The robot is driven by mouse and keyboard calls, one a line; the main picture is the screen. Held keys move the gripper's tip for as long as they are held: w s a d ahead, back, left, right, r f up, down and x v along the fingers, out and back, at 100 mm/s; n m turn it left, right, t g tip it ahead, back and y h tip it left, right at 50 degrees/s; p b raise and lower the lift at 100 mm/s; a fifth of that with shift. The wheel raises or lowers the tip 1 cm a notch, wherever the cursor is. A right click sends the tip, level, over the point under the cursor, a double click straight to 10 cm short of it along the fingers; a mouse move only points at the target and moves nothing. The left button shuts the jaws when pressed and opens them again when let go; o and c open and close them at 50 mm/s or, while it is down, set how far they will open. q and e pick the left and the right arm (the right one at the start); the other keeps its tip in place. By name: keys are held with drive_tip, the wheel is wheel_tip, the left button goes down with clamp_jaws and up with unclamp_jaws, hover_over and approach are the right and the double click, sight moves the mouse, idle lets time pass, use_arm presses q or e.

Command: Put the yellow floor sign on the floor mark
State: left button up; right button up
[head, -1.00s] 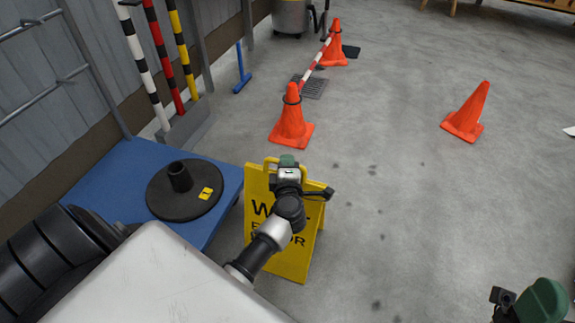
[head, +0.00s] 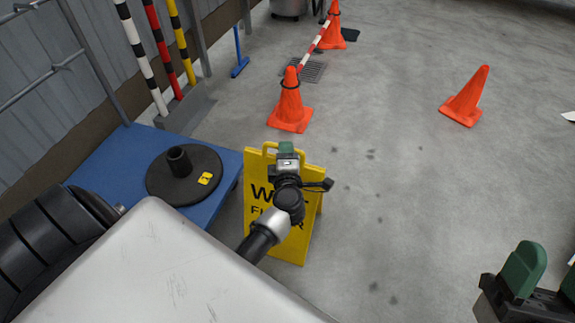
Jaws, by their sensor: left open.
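The yellow floor sign (head: 297,247) stands upright on the grey floor as an A-frame, with black lettering and a handle loop at its top. My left gripper (head: 286,150) is at the sign's top, in front of the handle from this view. It is open, and its wrist covers part of the lettering. I cannot tell whether it touches the handle. My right gripper (head: 546,276) is at the lower right, cut by the frame edge, its green fingers apart with nothing seen between them. I cannot make out the floor mark.
A blue platform (head: 110,160) with a black round base (head: 190,188) is left of the sign. Orange cones (head: 290,105) (head: 332,30) joined by a striped bar stand beyond it. Another cone (head: 466,98) stands at right. Floor right of the sign is clear.

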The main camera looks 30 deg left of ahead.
use_arm(q)
drive_tip(key=f+p+v, duration=0.1)
drive_tip(key=p+v, duration=0.1)
drive_tip(key=v, duration=0.6)
drive_tip(key=s+d+r+m+t+h, duration=0.2)
drive_tip(key=d+r+m+h, duration=0.2)
drive_tip(key=r+m, duration=0.4)
drive_tip(key=s+d+r+m+t+h, duration=0.3)
drive_tip(key=r+m+h, duration=0.3)
drive_tip(key=r+m, duration=0.2)
drive_tip(key=s+d+r+m+t+h, duration=0.2)
drive_tip(key=d+r+m+h, duration=0.3)
drive_tip(key=r+m, duration=0.4)
drive_tip(key=m+h, duration=0.1)
drive_tip(key=m, duration=0.2)
drive_tip(key=shift+s+t, duration=0.15)
drive_tip(key=shift+t, duration=0.25)
use_arm(e)
drive_tip(key=w+f+g+h, duration=0.2)
drive_tip(key=w+f+g, duration=0.3)
drive_tip(key=g, duration=0.1)
drive_tip(key=shift+f+g+h, duration=0.25)
drive_tip(key=shift+g+h, duration=0.05)
drive_tip(key=shift+h, duration=0.1)
use_arm(q)
drive_tip(key=shift+f+p, duration=0.15)
drive_tip(key=shift+p, duration=0.15)
use_arm(e)
drive_tip(key=shift+w+a, duration=0.1)
drive_tip(key=shift+a, duration=0.05)
